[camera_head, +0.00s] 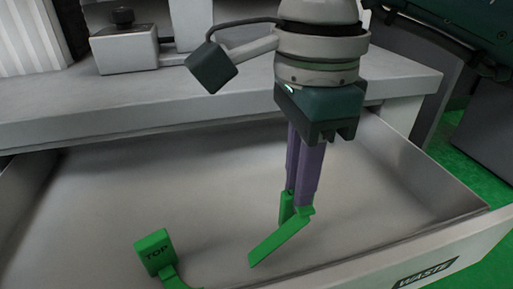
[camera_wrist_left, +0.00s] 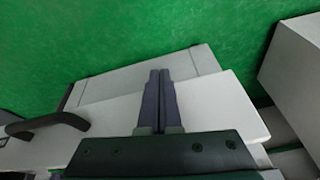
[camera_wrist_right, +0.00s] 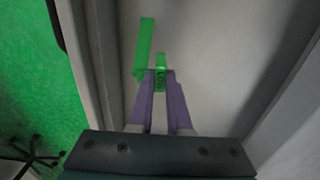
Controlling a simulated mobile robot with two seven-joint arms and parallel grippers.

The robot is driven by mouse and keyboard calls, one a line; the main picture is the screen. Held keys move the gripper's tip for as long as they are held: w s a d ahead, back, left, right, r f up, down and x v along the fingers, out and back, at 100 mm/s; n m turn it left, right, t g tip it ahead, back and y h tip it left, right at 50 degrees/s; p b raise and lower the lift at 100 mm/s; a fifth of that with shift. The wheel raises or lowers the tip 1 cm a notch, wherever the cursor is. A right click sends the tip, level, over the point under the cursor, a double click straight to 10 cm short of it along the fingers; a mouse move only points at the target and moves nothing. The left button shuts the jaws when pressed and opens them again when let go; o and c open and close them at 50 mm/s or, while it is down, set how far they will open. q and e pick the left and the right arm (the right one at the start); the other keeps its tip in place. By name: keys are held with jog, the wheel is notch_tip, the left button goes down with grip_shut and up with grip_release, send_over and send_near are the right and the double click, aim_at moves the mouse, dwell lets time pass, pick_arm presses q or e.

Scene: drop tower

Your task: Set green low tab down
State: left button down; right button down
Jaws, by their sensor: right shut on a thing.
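My right gripper (camera_head: 298,204) points down into the drawer and is shut on a bent green tab (camera_head: 279,238). The tab's long arm slants down to the left, and a short part sits between the fingertips. The tab also shows in the right wrist view (camera_wrist_right: 144,46), at the tips of the right gripper (camera_wrist_right: 160,77). I cannot tell whether its lower end touches the drawer floor.
The open grey drawer (camera_head: 430,253) has a WASTE label on its front wall. A pale worktop (camera_head: 150,98) with a small grey box (camera_head: 125,51) lies behind it. The drawer floor between the two green pieces is clear. Green floor shows outside.

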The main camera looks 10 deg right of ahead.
notch_tip(320, 180, down, 3)
jog(key=shift+r+b, duration=0.1)
jog(key=shift+b, duration=0.3)
jog(key=shift+r, duration=0.1)
